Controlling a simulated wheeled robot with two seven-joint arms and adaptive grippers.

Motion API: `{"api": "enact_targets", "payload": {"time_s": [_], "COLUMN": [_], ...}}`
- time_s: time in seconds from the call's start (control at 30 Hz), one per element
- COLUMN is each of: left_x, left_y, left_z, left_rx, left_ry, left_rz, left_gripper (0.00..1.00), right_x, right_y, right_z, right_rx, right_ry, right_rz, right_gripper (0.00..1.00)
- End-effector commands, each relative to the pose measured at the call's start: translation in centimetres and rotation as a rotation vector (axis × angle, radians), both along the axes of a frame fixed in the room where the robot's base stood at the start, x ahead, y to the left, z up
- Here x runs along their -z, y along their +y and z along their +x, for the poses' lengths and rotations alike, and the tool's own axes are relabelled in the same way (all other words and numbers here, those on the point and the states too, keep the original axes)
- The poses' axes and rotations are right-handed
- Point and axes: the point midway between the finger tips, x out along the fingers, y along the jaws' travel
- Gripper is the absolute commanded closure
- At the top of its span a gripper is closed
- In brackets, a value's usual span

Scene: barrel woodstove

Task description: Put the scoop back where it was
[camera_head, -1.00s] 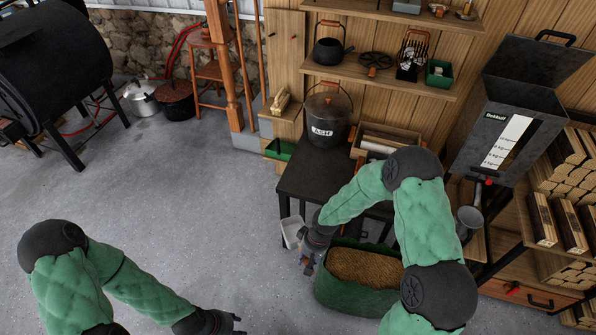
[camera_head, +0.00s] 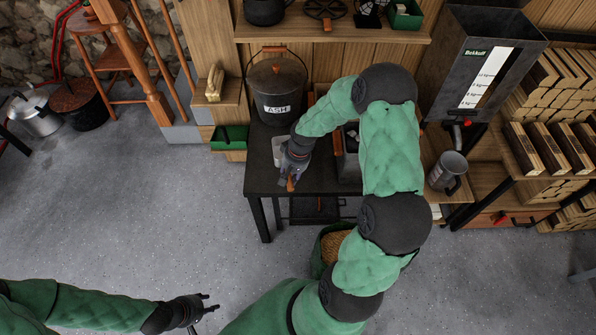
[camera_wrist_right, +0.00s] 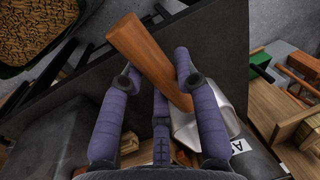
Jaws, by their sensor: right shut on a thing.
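The scoop is in my right gripper (camera_head: 290,178), which is shut on its brown wooden handle (camera_wrist_right: 142,48). The scoop's pale metal pan (camera_wrist_right: 208,130) is partly hidden behind the fingers in the right wrist view. In the head view the pale pan (camera_head: 278,151) shows just left of the gripper, over the black table (camera_head: 262,182) and in front of the ash bucket (camera_head: 276,92). I cannot tell whether the scoop touches the table. My left gripper (camera_head: 212,302) is empty, its fingers apart, over the floor at the lower left.
A green tray (camera_head: 229,137) sits left of the table. A green pellet container (camera_head: 318,262) stands on the floor, partly hidden by my right arm. A hopper (camera_head: 483,65) with a metal cup (camera_head: 448,173) below is at the right.

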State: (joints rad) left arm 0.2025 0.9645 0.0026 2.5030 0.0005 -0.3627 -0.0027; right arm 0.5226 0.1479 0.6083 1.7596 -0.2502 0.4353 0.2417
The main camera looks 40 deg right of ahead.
Motion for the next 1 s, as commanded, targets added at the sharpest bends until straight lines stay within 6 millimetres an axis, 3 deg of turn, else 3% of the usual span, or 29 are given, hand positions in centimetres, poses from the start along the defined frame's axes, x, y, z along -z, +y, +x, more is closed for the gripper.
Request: {"api": "enact_targets", "payload": {"time_s": [0.03, 0.1, 0.23, 0.53, 0.77, 1.0], "left_x": [1.2, 1.7, 2.2, 3.8, 4.5, 6.1], "left_y": [0.0, 0.0, 0.0, 0.0, 0.0, 0.0], "left_z": [0.0, -0.1, 0.0, 0.0, 0.0, 0.0], "left_rx": [-0.001, -0.001, 0.0, 0.0, 0.0, 0.0], "left_ry": [0.001, 0.001, 0.0, -0.001, -0.001, -0.001], "left_rz": [0.0, 0.0, 0.0, 0.0, 0.0, 0.0], "left_gripper": [0.6, 0.6, 0.6, 0.6, 0.6, 0.6], "right_x": [0.4, 0.2, 0.1, 4.0, 5.9, 9.5], "right_y": [-1.6, -2.8, -4.0, -4.1, -4.1, -4.1], "right_z": [-0.3, -0.7, -1.1, -1.2, -1.2, -1.2], "right_rx": [0.049, 0.095, 0.139, 0.144, 0.143, 0.143], "right_ry": [-0.005, -0.006, -0.009, -0.007, -0.008, -0.008], "right_rz": [-0.001, 0.001, 0.004, 0.006, 0.006, 0.006], "right_gripper": [1.0, 1.0, 1.0, 1.0, 1.0, 1.0]}}
